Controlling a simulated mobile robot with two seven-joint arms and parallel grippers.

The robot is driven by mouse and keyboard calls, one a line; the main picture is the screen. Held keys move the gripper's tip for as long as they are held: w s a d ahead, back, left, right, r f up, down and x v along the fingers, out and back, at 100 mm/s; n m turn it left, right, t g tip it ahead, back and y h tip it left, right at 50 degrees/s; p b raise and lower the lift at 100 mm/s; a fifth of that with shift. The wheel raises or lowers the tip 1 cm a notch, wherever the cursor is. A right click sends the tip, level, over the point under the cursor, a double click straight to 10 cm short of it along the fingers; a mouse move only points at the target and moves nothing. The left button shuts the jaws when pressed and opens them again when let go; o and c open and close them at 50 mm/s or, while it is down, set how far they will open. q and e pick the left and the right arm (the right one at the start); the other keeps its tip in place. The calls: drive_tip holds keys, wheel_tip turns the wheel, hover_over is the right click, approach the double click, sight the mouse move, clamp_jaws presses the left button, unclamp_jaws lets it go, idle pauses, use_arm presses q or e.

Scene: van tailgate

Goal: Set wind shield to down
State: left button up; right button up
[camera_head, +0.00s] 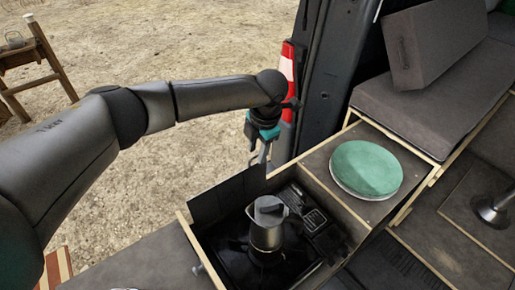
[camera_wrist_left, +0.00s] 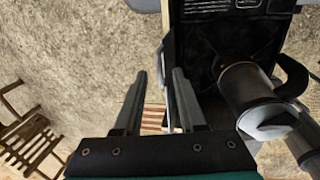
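The wind shield (camera_head: 226,196) is a dark flat panel standing upright along the left side of the black camp stove (camera_head: 240,262). My left gripper (camera_head: 259,155) points down just above the far end of the shield. In the left wrist view its two fingers (camera_wrist_left: 160,80) are apart, with ground and a striped patch showing between them. The shield is seen nearly edge-on there, close to the right finger; I cannot tell whether they touch. A metal moka pot (camera_head: 267,232) stands on the stove, and also shows in the wrist view (camera_wrist_left: 247,90). My right gripper is in neither view.
The stove sits in a wooden drawer box. A green round cushion-like lid (camera_head: 366,168) lies on the counter to its right. Open sandy ground lies left.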

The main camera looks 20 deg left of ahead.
use_arm(q)
drive_tip(key=shift+c, duration=0.2)
clamp_jaws()
idle(1.1)
